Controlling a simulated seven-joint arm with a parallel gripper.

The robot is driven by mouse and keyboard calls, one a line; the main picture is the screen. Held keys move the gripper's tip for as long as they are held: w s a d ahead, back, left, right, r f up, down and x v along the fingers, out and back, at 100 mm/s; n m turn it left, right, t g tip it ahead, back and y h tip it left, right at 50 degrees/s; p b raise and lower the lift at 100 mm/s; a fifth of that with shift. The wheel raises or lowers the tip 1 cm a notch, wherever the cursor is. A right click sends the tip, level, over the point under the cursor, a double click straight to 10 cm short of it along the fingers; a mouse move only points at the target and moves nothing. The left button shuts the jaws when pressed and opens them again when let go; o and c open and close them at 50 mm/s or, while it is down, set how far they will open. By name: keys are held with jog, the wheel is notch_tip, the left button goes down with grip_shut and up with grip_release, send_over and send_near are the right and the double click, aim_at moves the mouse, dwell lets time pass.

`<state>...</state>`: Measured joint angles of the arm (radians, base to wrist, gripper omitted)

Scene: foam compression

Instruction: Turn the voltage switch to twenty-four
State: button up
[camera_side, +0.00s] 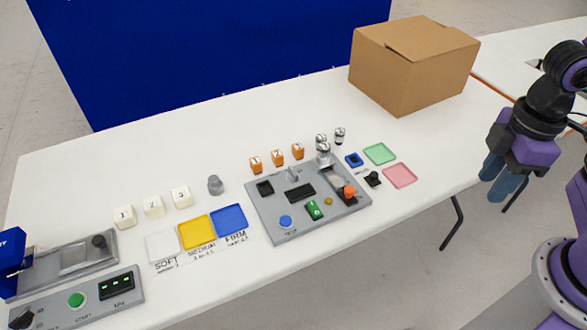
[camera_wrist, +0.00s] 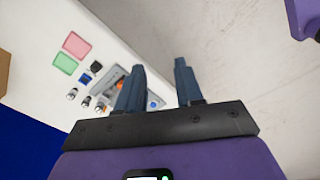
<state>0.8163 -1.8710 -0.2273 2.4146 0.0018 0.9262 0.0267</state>
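My gripper (camera_side: 498,182) hangs at the right of the side view, beyond the table's front edge and well apart from everything on the table. In the wrist view my gripper (camera_wrist: 160,68) shows two blue-grey fingers spread apart with nothing between them. A grey control panel (camera_side: 268,220) lies mid-table; it also shows partly behind the left finger in the wrist view (camera_wrist: 110,78). A small black knob (camera_side: 373,178) stands just right of the panel, and a grey knob (camera_side: 292,174) sits on the panel's upper part. I cannot tell which is the voltage switch; no twenty-four marking is readable.
A cardboard box (camera_side: 410,70) stands at the back right. Green (camera_side: 380,153) and pink (camera_side: 400,175) squares lie right of the panel. Several orange blocks and metal cylinders stand behind it. Another station with a black dial (camera_side: 22,318) is at far left. My gripper has free room around it.

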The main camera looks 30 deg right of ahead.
jog(key=w+a+m, duration=0.3)
jog(key=w+a, duration=0.5)
jog(key=w, duration=0.3)
jog(key=m, duration=0.9)
send_over(294, 172)
notch_tip(294, 172, down, 9)
notch_tip(294, 172, down, 18)
jog(key=shift+r, duration=0.2)
grip_shut()
